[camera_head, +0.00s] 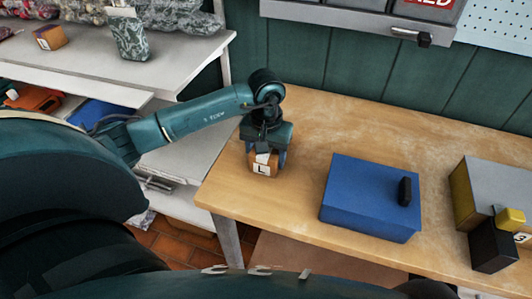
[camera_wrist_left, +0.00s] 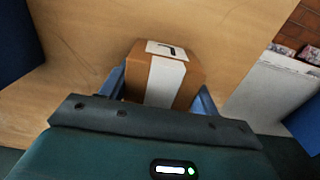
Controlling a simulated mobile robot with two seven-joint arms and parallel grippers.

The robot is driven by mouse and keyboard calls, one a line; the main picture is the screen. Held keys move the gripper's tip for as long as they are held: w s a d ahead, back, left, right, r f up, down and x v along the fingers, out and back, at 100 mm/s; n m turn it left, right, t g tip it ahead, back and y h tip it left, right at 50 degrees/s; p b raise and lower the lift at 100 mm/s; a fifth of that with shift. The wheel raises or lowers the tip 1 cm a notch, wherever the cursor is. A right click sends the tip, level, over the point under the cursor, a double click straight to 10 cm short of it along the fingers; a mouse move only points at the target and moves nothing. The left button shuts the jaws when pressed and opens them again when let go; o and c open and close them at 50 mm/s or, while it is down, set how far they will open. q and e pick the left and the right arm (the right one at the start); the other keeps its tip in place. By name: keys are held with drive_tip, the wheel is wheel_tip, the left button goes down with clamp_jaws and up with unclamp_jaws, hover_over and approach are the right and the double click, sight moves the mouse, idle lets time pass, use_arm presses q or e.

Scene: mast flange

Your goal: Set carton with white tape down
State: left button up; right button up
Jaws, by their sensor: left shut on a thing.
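A small brown carton with white tape and a white label marked "L" (camera_head: 262,168) is at the left part of the wooden table (camera_head: 300,115). My left gripper (camera_head: 268,155) points down from above, its blue fingers on either side of the carton. The carton also shows in the left wrist view (camera_wrist_left: 165,78), between the two fingers (camera_wrist_left: 163,88), with the white tape running down its face. The gripper is shut on it. I cannot tell whether its underside touches the tabletop. My right gripper is not in view.
A blue box with a black handle (camera_head: 365,195) stands right of the carton, and a grey and yellow box (camera_head: 490,190) stands farther right. A white shelf (camera_head: 150,75) with another small carton (camera_head: 50,37) and a patterned bag (camera_head: 130,38) is at left. Bare tabletop lies around the carton.

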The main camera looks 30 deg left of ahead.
use_arm(q)
drive_tip(key=shift+f, duration=0.2)
drive_tip(key=o, duration=1.1)
